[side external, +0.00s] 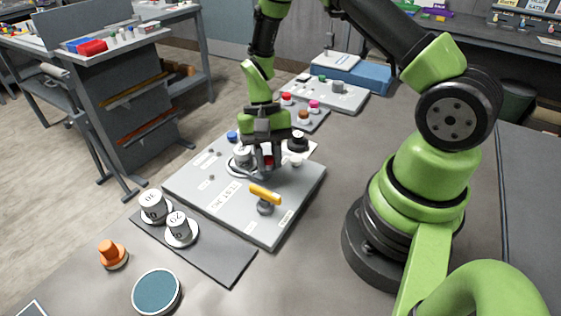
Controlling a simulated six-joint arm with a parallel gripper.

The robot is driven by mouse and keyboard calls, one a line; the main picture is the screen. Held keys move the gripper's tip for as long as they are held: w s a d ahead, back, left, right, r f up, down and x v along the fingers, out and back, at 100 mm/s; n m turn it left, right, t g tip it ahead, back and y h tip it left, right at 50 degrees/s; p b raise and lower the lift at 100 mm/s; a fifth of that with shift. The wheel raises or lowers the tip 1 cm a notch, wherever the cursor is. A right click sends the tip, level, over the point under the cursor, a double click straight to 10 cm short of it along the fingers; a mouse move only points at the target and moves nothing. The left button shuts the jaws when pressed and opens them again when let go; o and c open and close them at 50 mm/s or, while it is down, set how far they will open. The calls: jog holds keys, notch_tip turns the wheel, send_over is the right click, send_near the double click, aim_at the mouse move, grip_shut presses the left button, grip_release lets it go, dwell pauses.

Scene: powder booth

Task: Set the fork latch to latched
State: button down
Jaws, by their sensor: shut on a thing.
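My gripper (267,168) points down over the grey panel (215,197), toward its far side. Its fingers are shut on a small part with a bit of red (269,160) showing between them; the fingers hide most of it. A lever with a yellow handle (265,193) stands on a dark round base on the panel, just nearer the camera than my gripper. I cannot tell from this view which fitting is the fork latch, or its position.
A white-and-grey canister (242,157) stands close left of my gripper, and a black knob (298,141) close right. Two numbered canisters (153,206) (179,228) stand on a dark mat (222,258) in front. An orange knob (112,254) and a teal disc (157,292) lie nearer the camera.

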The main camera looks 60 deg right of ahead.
jog(key=shift+w, duration=0.25)
jog(key=c, duration=1)
grip_release()
jog(key=v, duration=1)
jog(key=shift+s, duration=0.15)
jog(key=shift+r, duration=0.1)
notch_tip(320, 180, up, 8)
jog(key=s+a+n+t, duration=0.1)
jog(key=s+a+t, duration=0.1)
jog(key=a+t, duration=0.1)
jog(key=s+a+r+n+t, duration=0.1)
jog(key=s+r+t, duration=0.1)
jog(key=s+r, duration=0.1)
jog(key=s+a+r+n+t, duration=0.1)
jog(key=s+a+r+t, duration=0.1)
jog(key=s, duration=0.4)
jog(key=s+a+r+n+t+h, duration=0.1)
jog(key=s+r+n+t, duration=0.1)
jog(key=s+r+t, duration=0.1)
jog(key=shift+s+a+r+t, duration=0.2)
jog(key=shift+s+r+t, duration=0.1)
jog(key=shift+s+r, duration=0.4)
